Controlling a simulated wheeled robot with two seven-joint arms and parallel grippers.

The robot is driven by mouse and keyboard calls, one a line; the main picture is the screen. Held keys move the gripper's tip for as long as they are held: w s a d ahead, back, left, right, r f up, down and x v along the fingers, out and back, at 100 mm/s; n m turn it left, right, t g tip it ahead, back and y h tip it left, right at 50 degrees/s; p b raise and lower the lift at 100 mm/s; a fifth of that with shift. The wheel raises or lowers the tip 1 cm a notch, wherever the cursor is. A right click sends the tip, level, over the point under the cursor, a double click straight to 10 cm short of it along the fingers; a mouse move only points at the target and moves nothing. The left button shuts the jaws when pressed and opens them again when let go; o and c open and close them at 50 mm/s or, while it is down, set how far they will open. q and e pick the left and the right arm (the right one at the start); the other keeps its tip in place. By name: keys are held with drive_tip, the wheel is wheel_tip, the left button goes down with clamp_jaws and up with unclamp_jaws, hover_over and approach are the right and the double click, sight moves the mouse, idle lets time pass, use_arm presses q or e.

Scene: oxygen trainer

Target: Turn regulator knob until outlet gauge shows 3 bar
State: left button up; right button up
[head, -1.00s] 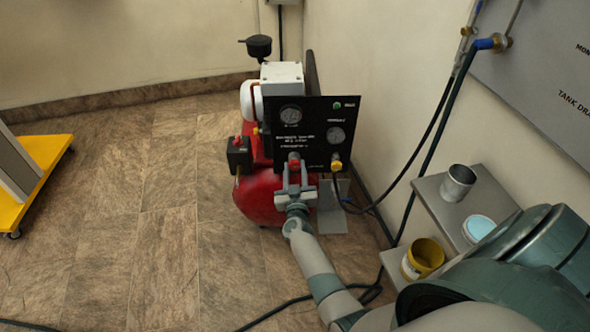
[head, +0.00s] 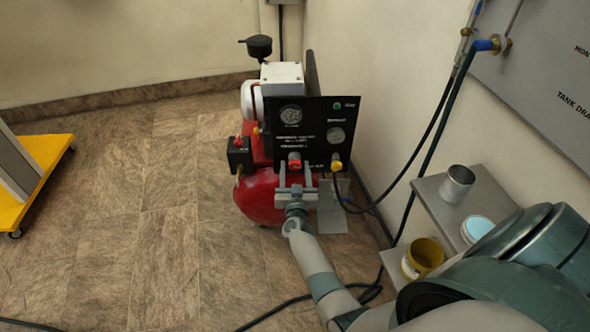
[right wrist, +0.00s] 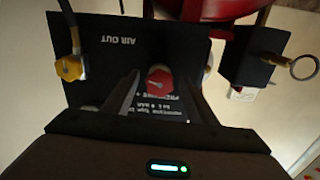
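The red regulator knob (head: 294,163) sits low on the black panel (head: 265,135) of the red compressor. A larger gauge (head: 291,115) is above it and a smaller gauge (head: 336,135) is to the right; their needles are too small to read. My right gripper (head: 295,177) is just in front of and below the knob, its fingers spread and empty. In the right wrist view the red knob (right wrist: 160,80) shows between and beyond the two open fingers (right wrist: 158,92), with no visible contact. My left gripper is not in view.
A yellow fitting (head: 336,165) with a dark hose is right of the knob. A black box (head: 239,154) juts out at the panel's left. Shelves with a metal cup (head: 457,184) and a yellow pot (head: 423,257) stand at right.

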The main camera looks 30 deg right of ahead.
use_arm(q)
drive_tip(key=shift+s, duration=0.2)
use_arm(e)
drive_tip(key=shift+s+a, duration=0.1)
drive_tip(key=shift+s, duration=0.1)
drive_tip(key=shift+s+a+p, duration=0.15)
drive_tip(key=shift+p, duration=0.15)
drive_tip(key=shift+s+a+p, duration=0.35)
drive_tip(key=shift+s, duration=0.2)
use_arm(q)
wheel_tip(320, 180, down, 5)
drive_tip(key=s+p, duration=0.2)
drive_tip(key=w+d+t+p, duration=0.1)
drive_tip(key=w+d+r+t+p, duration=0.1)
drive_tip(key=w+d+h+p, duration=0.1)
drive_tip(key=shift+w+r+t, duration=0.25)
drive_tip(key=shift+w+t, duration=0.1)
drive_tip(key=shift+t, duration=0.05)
use_arm(e)
drive_tip(key=v, duration=1.5)
drive_tip(key=shift+a+f, duration=0.1)
